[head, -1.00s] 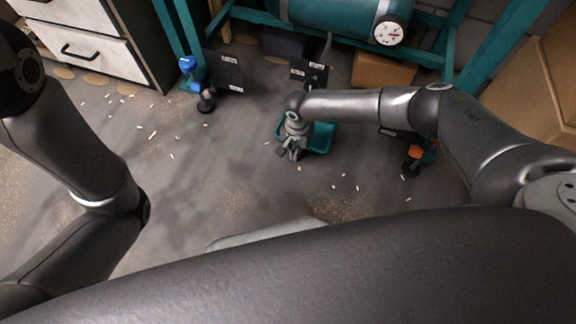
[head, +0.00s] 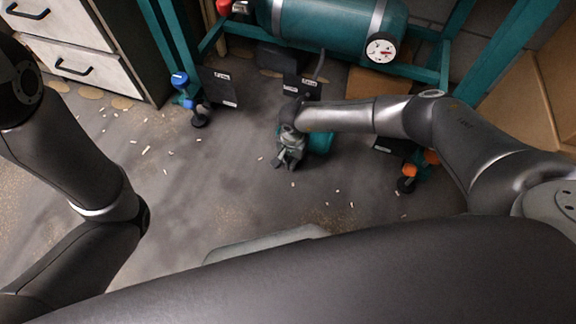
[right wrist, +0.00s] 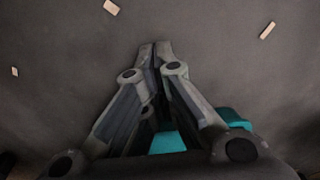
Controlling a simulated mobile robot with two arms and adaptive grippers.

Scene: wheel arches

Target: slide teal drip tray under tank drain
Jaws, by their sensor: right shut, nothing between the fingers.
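The teal drip tray (head: 319,143) lies on the floor below the tank, partly hidden behind my right gripper and forearm. My right gripper (head: 290,163) points down at the near left side of the tray, shut and empty. In the right wrist view the shut fingertips (right wrist: 154,46) lie over bare floor, and parts of the tray (right wrist: 168,143) show between and beside the fingers. Whether gripper and tray touch, I cannot tell. The teal tank (head: 325,30) with a round gauge lies in its frame, and a thin drain pipe (head: 320,66) hangs below it. My left gripper is out of view.
A blue-topped caster (head: 181,88) stands left and an orange one (head: 408,178) right, near dark plates (head: 218,86). A cardboard box (head: 378,80) sits behind my right arm. Drawers (head: 70,50) stand at left. The middle floor is open, with scattered pale chips.

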